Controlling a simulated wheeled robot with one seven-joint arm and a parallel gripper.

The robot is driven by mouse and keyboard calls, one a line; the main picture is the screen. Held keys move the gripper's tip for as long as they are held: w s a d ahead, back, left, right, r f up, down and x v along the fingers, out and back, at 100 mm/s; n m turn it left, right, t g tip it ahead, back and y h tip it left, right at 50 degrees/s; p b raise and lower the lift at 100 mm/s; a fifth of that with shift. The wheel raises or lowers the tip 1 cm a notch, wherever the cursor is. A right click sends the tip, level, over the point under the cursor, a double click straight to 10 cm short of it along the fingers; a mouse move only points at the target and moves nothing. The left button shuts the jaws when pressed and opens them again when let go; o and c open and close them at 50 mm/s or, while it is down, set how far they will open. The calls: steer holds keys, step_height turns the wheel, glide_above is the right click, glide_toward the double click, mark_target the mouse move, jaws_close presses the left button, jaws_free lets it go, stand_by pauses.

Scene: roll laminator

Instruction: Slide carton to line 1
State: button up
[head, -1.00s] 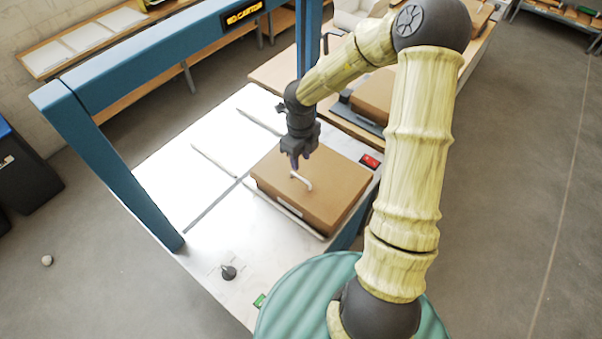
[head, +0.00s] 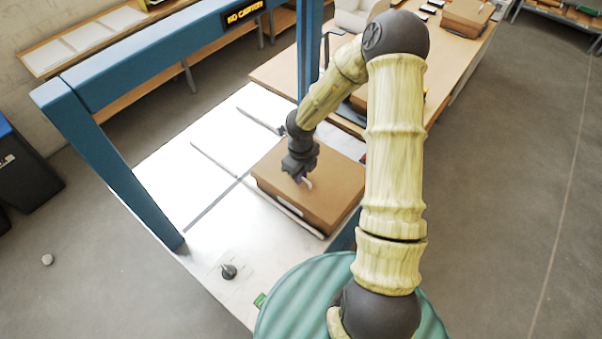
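A flat brown carton (head: 323,203) lies on the near right part of the white machine table (head: 222,240). A small white handle (head: 308,184) stands on its top. My gripper (head: 301,178) points down at the handle, low over the carton's top. The fingertips overlap the handle in this view, and I cannot tell whether they are closed on it. Two thin rails (head: 214,160) and a dark seam (head: 212,205) mark the bright table surface left of the carton. No line number is readable.
A blue gantry frame (head: 110,165) with a lit "NO CARTON" sign (head: 243,13) spans the table. A dark knob (head: 229,271) and a green button (head: 260,300) sit near the front edge. A wooden table (head: 440,70) stands behind right. The white surface left of the carton is clear.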

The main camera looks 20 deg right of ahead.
mark_target(266, 159)
jaws_close()
steer(key=shift+w, duration=0.1)
steer(key=shift+w+a+r+p, duration=0.1)
steer(key=shift+w+a+p, duration=0.75)
steer(key=shift+w, duration=0.3)
steer(key=shift+w+a+f+p, duration=0.1)
steer(key=shift+w+a+p, duration=0.75)
steer(key=shift+w, duration=0.35)
steer(key=shift+w+a+r+p, duration=0.1)
steer(key=shift+w+a+p, duration=0.6)
steer(key=shift+w+a, duration=0.35)
steer(key=shift+w+a+p, duration=0.2)
steer(key=shift+w+a, duration=0.3)
steer(key=shift+w, duration=0.25)
steer(key=shift+w+a+p, duration=0.25)
steer(key=shift+w+a, duration=0.25)
steer(key=shift+w, duration=0.25)
steer(key=shift+w+a+p, duration=0.2)
steer(key=shift+w+a, duration=0.3)
steer(key=shift+w, duration=0.25)
steer(key=o, duration=1)
jaws_free()
